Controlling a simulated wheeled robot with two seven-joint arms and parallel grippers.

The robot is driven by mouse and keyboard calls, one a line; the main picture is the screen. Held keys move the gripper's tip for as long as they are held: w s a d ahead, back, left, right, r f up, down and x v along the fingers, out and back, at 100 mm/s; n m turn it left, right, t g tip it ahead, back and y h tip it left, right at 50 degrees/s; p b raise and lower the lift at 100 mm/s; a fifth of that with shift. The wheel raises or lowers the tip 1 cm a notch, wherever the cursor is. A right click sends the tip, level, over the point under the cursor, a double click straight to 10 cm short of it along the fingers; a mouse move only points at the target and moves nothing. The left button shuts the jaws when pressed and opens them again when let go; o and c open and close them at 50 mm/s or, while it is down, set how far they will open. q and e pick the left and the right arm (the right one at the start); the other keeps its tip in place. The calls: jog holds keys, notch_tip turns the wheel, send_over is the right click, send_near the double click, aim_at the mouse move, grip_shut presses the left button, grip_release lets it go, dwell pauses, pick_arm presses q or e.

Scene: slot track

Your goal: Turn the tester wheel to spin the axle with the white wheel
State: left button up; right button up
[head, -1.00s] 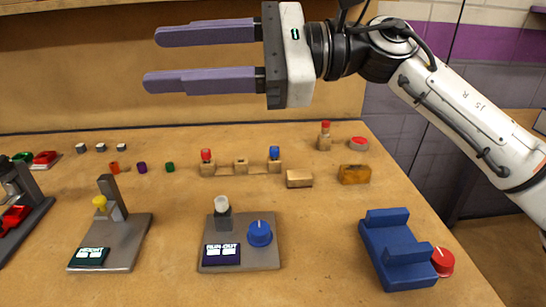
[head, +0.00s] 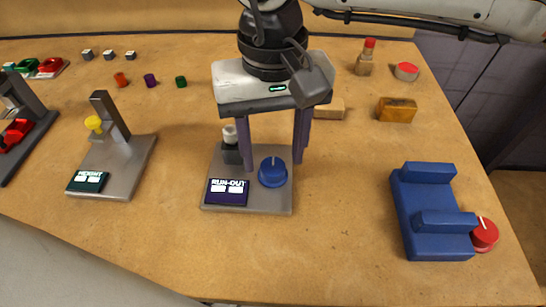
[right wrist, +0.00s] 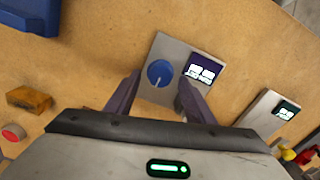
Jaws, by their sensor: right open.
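The run-out tester (head: 250,200) is a grey plate with a dark RUN-OUT display (head: 227,192). The blue tester wheel (head: 273,173) has a pale pointer line and shows too in the right wrist view (right wrist: 160,73). The white wheel (head: 230,134) sits upright in a dark holder on the plate, partly behind a finger; I cannot make it out in the wrist view. My right gripper (head: 272,165) points down over the tester, open, its purple fingers on either side of the blue wheel. I cannot tell whether they touch it. My left gripper is not in view.
The height tester (head: 125,165) with a yellow wheel stands to the left. A blue cradle (head: 425,215) with a red knob (head: 484,235) stands right. Wooden blocks (head: 397,109) and small coloured parts lie behind. The table front is clear.

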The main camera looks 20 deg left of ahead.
jog(key=shift+f, duration=1.1)
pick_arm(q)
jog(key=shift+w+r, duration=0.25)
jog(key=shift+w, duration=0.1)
pick_arm(e)
jog(key=c, duration=1.1)
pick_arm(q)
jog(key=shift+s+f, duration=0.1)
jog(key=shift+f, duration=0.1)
pick_arm(e)
jog(key=shift+o, duration=0.2)
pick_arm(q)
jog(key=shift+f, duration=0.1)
pick_arm(e)
jog(key=shift+m, duration=0.3)
